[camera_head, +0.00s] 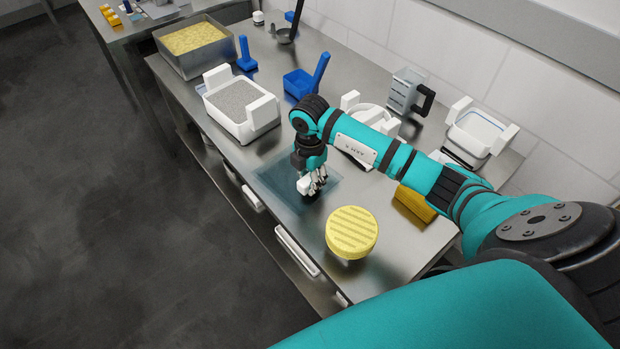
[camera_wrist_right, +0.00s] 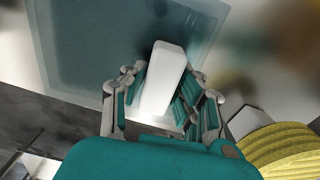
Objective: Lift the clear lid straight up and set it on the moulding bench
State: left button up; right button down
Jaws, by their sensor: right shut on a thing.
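The clear lid (camera_head: 270,180) is a bluish see-through square plate. It lies flat over the front part of the steel moulding bench (camera_head: 225,165); I cannot tell whether it touches the surface. It also shows in the wrist view (camera_wrist_right: 75,50), with its white bar handle (camera_wrist_right: 162,75) upright between my fingers. My right gripper (camera_head: 311,187) comes down from above and is shut on this handle. The arm and fingers hide part of the lid. My left gripper is not in view.
A yellow block (camera_head: 413,204) lies under my right arm. A white mould (camera_head: 268,116), blue scoop (camera_head: 302,82) and grey jug (camera_head: 404,91) stand behind. The bench's front edge is close to the lid.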

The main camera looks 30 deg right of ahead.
jog(key=shift+f, duration=0.35)
jog(key=c, duration=0.9)
grip_release()
notch_tip(320, 180, up, 6)
jog(key=p, duration=0.5)
jog(key=shift+r, duration=0.1)
